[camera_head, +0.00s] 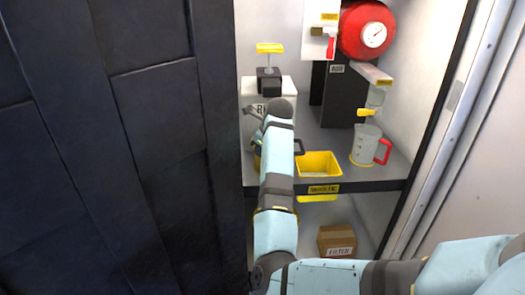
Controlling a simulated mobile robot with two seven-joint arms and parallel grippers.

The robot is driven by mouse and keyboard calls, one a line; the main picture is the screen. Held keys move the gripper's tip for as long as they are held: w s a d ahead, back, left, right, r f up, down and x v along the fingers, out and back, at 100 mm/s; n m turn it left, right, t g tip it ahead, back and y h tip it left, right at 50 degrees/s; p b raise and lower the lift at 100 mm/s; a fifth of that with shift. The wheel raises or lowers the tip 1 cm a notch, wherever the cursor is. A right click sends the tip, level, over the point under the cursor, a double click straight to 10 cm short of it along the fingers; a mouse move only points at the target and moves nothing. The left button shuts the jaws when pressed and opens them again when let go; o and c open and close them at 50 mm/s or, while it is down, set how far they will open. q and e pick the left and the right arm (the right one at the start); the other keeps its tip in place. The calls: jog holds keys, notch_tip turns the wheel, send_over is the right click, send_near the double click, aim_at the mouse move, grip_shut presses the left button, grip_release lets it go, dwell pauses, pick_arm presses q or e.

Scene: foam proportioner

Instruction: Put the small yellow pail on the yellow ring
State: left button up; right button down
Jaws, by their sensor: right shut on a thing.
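My right gripper (256,134) is beside the upper end of my right forearm, over the left part of the shelf. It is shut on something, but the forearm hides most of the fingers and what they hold. A thin strip of yellow, seemingly the small yellow pail (257,157), shows at the left edge of my arm. I cannot make out its full shape or whether it touches the shelf. I cannot pick out the yellow ring; my arm covers that part of the shelf. My left gripper is not in view.
A square yellow tub (318,165) sits at the shelf's front edge, just right of my arm. A clear jug (365,146) with a red handle stands farther right. A box (337,241) is below. A dark panel (150,150) closes off the left.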

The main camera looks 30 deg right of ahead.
jog(key=c, duration=1.2)
grip_release()
jog(key=shift+f, duration=0.1)
jog(key=shift+o, duration=0.2)
jog(key=shift+s+r, duration=0.1)
jog(key=shift+r, duration=0.35)
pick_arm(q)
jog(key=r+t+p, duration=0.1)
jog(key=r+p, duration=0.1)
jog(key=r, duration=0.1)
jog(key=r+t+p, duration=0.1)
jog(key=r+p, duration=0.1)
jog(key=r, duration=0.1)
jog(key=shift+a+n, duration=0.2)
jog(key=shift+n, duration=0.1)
pick_arm(e)
jog(key=v, duration=1.1)
jog(key=shift+s, duration=0.15)
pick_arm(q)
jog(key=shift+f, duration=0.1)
pick_arm(e)
jog(key=shift+r, duration=0.1)
